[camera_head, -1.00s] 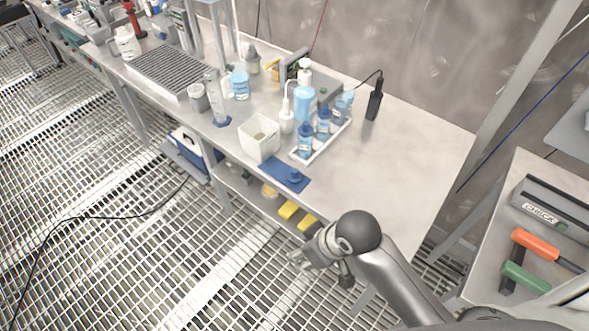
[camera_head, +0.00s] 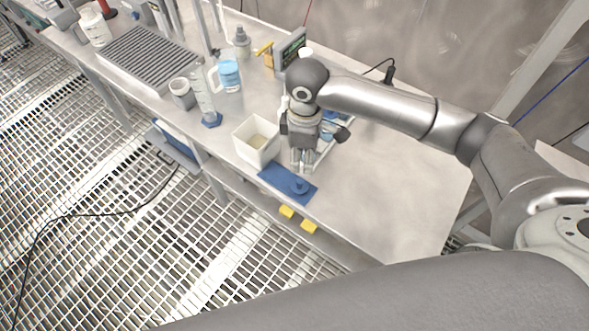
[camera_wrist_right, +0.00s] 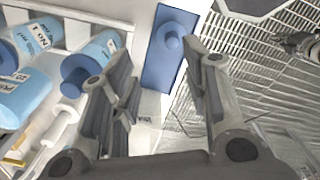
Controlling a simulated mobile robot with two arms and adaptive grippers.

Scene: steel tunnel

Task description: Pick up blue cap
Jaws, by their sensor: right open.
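A small blue cap (camera_head: 300,187) sits on a flat blue mat (camera_head: 274,174) at the front edge of the steel table. In the right wrist view the cap (camera_wrist_right: 170,37) stands on the blue mat (camera_wrist_right: 158,72), beyond my fingertips. My right gripper (camera_head: 302,167) points down just behind the cap and is apart from it. The right gripper (camera_wrist_right: 160,58) is open, with nothing between its fingers. My left gripper is not in view.
A white square container (camera_head: 256,141) stands left of my right gripper. Blue-capped bottles (camera_wrist_right: 95,55) in a white rack stand close beside the fingers, mostly hidden by my arm in the head view. The table's right part (camera_head: 395,190) is clear.

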